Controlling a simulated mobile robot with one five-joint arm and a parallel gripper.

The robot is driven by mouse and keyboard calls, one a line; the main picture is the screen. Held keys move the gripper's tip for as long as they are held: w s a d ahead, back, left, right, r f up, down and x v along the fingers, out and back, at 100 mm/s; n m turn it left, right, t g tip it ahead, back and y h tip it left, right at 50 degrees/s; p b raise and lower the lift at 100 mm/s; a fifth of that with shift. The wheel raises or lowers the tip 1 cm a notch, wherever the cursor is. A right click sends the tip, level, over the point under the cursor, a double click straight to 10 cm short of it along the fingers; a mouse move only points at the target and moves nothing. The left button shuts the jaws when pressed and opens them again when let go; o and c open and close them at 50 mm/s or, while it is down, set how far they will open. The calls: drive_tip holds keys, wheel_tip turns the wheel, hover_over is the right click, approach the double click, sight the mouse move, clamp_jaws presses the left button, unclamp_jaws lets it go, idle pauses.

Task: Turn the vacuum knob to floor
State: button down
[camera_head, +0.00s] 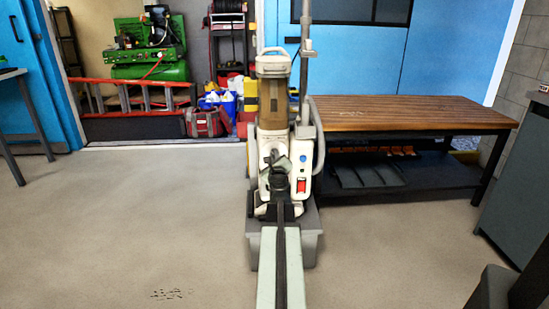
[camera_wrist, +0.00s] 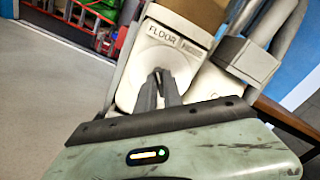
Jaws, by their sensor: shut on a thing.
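The upright vacuum (camera_head: 272,105) is cream with a tan canister and stands on a grey block in the middle of the head view. In the wrist view, its pale round dial face (camera_wrist: 130,75) has FLOOR printed at the top and a second label, likely HOSE, to the right. My gripper (camera_wrist: 162,80) reaches the middle of this face, its dark fingers close together and shut on the knob. The fingers hide most of the knob, so I cannot tell which label it points to. In the head view, my gripper (camera_head: 283,172) is in front of the vacuum's body.
The grey block (camera_head: 312,245) supports the vacuum. A slatted wooden bench (camera_head: 410,112) stands close on the right. A red ladder (camera_head: 140,84) and a green compressor (camera_head: 150,70) are at the back left. The floor on the left is open.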

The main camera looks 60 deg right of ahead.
drive_tip(key=shift+s+d+n, duration=0.1)
drive_tip(key=shift+n, duration=0.5)
drive_tip(key=c, duration=1.5)
unclamp_jaws()
